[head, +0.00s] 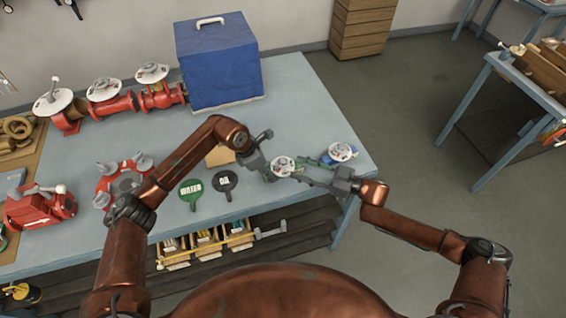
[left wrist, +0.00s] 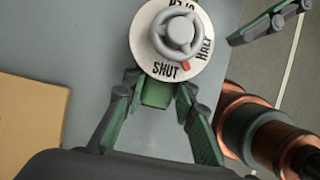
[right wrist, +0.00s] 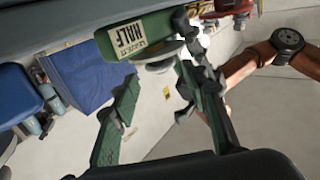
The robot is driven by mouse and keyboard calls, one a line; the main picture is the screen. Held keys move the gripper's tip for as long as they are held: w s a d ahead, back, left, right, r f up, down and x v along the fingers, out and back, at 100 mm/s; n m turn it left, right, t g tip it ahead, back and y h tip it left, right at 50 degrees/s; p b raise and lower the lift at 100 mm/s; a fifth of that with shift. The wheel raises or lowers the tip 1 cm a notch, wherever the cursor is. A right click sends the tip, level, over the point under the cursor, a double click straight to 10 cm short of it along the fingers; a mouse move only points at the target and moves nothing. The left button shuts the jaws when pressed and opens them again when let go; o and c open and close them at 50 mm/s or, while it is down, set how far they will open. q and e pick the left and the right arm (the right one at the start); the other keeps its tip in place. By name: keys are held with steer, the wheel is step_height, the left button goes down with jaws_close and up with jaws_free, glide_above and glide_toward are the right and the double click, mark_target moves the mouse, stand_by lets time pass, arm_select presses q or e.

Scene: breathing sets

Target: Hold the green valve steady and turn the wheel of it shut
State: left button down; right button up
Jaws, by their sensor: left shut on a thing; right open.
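The green valve with a round white dial (head: 282,167) and grey wheel stands at the right part of the table. In the left wrist view its dial (left wrist: 180,38) shows the words SHUT and HALF, with a red mark between them, close to SHUT. My left gripper (head: 264,158) is shut on the valve's green body (left wrist: 157,90), below the dial. My right gripper (head: 308,176) is open, to the right of the wheel and apart from it. In the right wrist view a green body (right wrist: 150,30) with a label reading HALF lies beyond the open fingers.
A green paddle (head: 190,190) and a black paddle (head: 225,181) lie left of the valve. A blue box (head: 218,65) and several red valves (head: 112,103) stand at the back.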

mark_target(283, 163)
steer(key=x, duration=0.6)
steer(key=shift+w+a, duration=0.1)
steer(key=shift+a, duration=0.25)
steer(key=shift+c, duration=0.5)
steer(key=c, duration=0.8)
